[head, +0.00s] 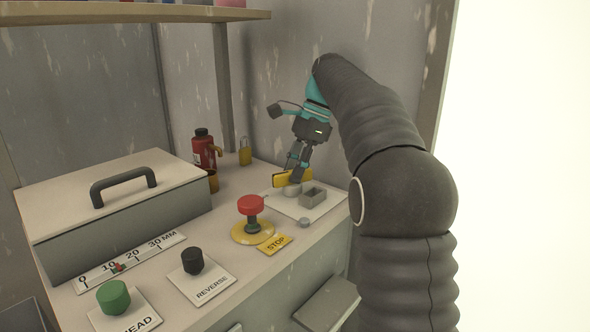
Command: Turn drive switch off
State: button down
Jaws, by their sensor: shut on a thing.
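The drive switch appears to be the yellow handle (281,181) on a round pale base, set on a white plate (322,209) at the back right of the counter. My gripper (296,178) points down at it and is shut on the yellow handle. The fingers hide part of the handle, and no on or off marks can be read there.
A grey open-topped block (313,195) stands close to the right of the switch. In front are a red stop button (251,206), a black reverse knob (192,260) and a green knob (113,297). A red bottle (204,150), a padlock (245,152) and a lidded box (125,210) stand left.

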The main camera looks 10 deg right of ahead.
jog(key=n+g, duration=0.1)
jog(key=n, duration=0.3)
jog(key=shift+w+n+g+h, duration=0.1)
jog(key=shift+n+g+h, duration=0.2)
jog(key=shift+g, duration=0.1)
dwell(0.4)
jog(key=c, duration=1)
grip_release()
jog(key=shift+a, duration=0.1)
jog(key=shift+o, duration=0.2)
